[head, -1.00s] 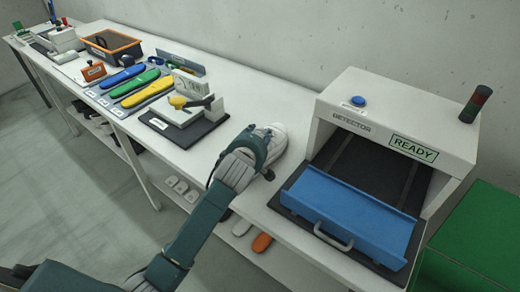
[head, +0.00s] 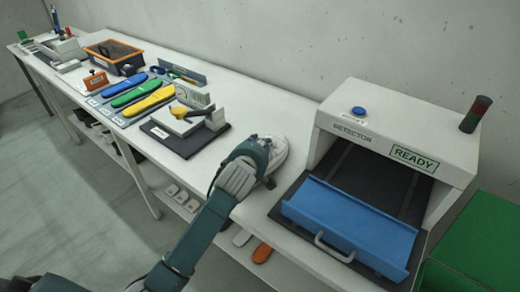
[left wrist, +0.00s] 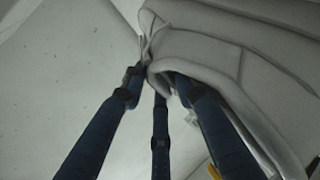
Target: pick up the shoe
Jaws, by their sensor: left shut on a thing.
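The shoe (head: 279,150), light grey-white, is on or just above the table between the press-like fixture and the detector; I cannot tell whether it touches the table. My left gripper (head: 262,160) is shut on it from the front and hides part of it. In the left wrist view the shoe (left wrist: 235,45) fills the upper right, its pale panels and seams close to the dark fingers (left wrist: 160,85). One finger passes over the shoe's edge. My right gripper is not in view.
A detector (head: 395,130) marked READY stands at right with a blue tray (head: 345,215) at its mouth. Left of the shoe are a black-based fixture (head: 185,140), blue, green and yellow insoles (head: 130,95) and an orange-rimmed bin (head: 113,50). A shelf below holds more insoles.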

